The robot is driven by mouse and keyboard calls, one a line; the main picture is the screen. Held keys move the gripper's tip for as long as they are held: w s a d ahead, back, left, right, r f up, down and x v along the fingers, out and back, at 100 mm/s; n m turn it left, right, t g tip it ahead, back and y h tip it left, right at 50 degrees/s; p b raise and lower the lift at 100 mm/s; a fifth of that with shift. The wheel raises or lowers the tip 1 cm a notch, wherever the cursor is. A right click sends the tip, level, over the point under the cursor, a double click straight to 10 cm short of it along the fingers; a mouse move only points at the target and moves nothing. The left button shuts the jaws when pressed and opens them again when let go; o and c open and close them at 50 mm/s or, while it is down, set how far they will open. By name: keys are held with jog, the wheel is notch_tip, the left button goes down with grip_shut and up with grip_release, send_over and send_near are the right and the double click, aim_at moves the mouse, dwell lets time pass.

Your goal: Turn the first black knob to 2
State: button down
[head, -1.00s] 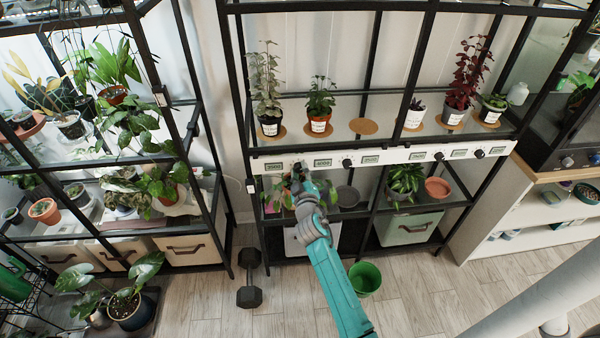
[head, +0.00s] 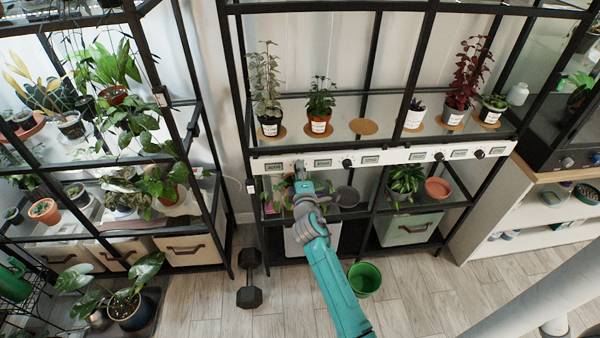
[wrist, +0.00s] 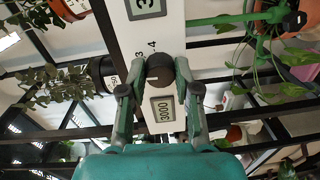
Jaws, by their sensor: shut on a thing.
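The first black knob (wrist: 160,67) is round and dark, on the white strip, and shows between my fingertips in the wrist view. My gripper (wrist: 161,75) is shut on it, with one finger on each side. The numerals 3 and 4 are printed beside the knob; other dial marks are hidden or too small. I cannot make out its pointer. A small display (wrist: 162,109) beside it reads 3000. In the head view my gripper (head: 299,166) is at the left part of the strip (head: 402,156) and hides the knob.
More displays and other black knobs, one of them a second knob (head: 347,163), line the strip to the right. Potted plants, such as one in a white-labelled pot (head: 319,125), stand on the shelf above. Plants and a green-grey bin (head: 408,229) are below. A dumbbell (head: 251,279) and green bucket (head: 365,279) are on the floor.

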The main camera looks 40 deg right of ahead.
jog(key=shift+n, duration=0.3)
dwell(0.4)
jog(key=c, duration=0.8)
grip_release()
jog(key=shift+s+a, duration=0.1)
jog(key=v, duration=1.1)
jog(key=shift+s+a, duration=0.25)
jog(key=shift+a, duration=0.05)
